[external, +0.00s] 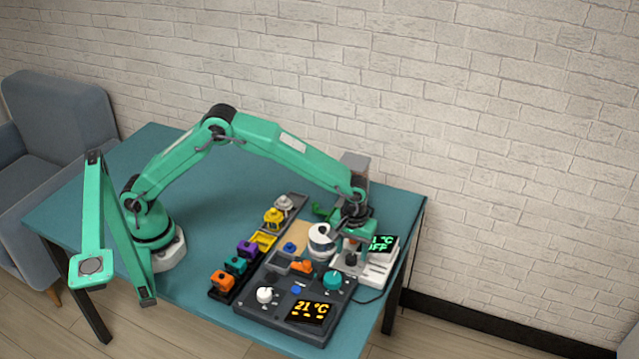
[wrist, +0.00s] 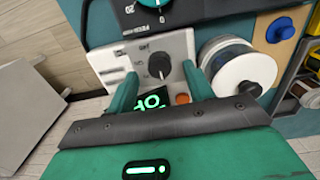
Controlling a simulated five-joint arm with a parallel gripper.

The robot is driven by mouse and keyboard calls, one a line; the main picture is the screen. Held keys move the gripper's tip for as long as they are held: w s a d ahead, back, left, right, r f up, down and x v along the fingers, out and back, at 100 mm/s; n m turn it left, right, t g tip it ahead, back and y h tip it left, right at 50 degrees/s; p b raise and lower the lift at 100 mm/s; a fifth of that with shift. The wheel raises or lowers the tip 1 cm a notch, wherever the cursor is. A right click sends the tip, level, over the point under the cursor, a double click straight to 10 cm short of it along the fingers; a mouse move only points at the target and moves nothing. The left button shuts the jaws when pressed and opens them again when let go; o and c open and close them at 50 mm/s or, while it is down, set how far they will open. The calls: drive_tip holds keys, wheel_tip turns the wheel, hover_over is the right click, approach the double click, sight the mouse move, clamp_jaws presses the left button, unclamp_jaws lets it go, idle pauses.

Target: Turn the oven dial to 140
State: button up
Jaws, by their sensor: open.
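The white unit (external: 376,272) with a green-lit display (external: 382,243) reading "°C" and "OFF" stands at the table's right end. Its dark round dial (wrist: 160,65) shows in the wrist view, with a light pointer mark and small printed scale marks around it, too small to read. My gripper (wrist: 159,73) is open over this unit, one finger on each side of the dial in the picture. I cannot tell whether the fingers touch the dial. In the external view my gripper (external: 351,246) points down over the unit and partly hides it.
A dark control panel (external: 262,288) with a white knob (external: 265,295), a teal knob (external: 332,280) and an orange "21 °C" display (external: 310,310) lies in front. A white spool (external: 320,240) stands beside my gripper. A rack of coloured blocks (external: 248,250) lies left.

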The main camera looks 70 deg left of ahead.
drive_tip(key=shift+f, duration=1)
drive_tip(key=c, duration=1)
